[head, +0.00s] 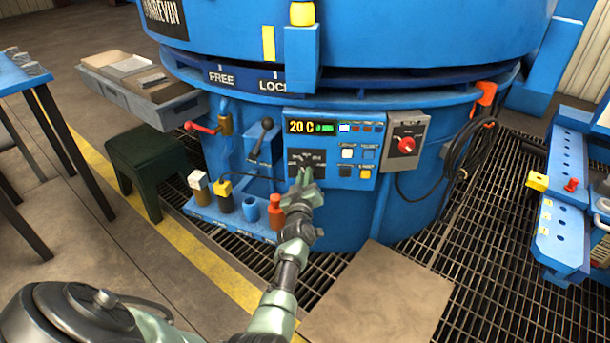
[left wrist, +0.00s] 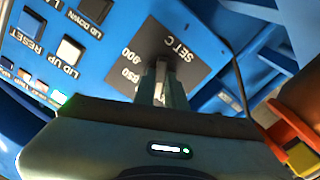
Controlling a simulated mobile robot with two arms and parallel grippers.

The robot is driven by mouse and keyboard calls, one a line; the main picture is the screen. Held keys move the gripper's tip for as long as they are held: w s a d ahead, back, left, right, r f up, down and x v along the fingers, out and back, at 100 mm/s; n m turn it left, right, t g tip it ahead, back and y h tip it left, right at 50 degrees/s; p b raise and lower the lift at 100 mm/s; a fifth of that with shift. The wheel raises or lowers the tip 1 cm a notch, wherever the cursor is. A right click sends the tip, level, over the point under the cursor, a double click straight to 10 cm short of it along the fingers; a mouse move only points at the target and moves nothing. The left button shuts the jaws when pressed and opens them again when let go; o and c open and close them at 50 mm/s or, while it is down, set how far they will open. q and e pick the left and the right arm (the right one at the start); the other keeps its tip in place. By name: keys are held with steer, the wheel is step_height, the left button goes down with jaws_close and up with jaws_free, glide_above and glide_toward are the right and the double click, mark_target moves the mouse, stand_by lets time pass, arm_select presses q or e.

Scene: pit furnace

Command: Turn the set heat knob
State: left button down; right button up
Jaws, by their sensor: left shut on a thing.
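The set heat knob sits on a dark dial plate marked SET C (left wrist: 172,50) in the left wrist view. The dial plate also shows in the head view (head: 308,157), below a display (head: 311,127) reading 20 C. My left gripper (head: 304,181) reaches up to this plate. In the left wrist view its fingers (left wrist: 161,75) are shut on the knob, which they mostly hide. The numbers 900 and 850 show beside the fingers. My right gripper is not in view.
Right of the dial are panel buttons (head: 347,154) and a grey box with a red rotary switch (head: 406,146). Left are a black-knobbed lever (head: 266,123) and a red-handled valve (head: 201,128). A shelf (head: 230,222) with several plugs stands below left. Grating (head: 480,240) covers the floor.

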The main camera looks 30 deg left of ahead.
arm_select(q)
steer(key=shift+n, duration=1)
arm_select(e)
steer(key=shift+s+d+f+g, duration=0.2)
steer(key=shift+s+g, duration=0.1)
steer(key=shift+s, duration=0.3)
arm_select(q)
steer(key=c, duration=1.5)
jaws_free()
steer(key=shift+o, duration=0.2)
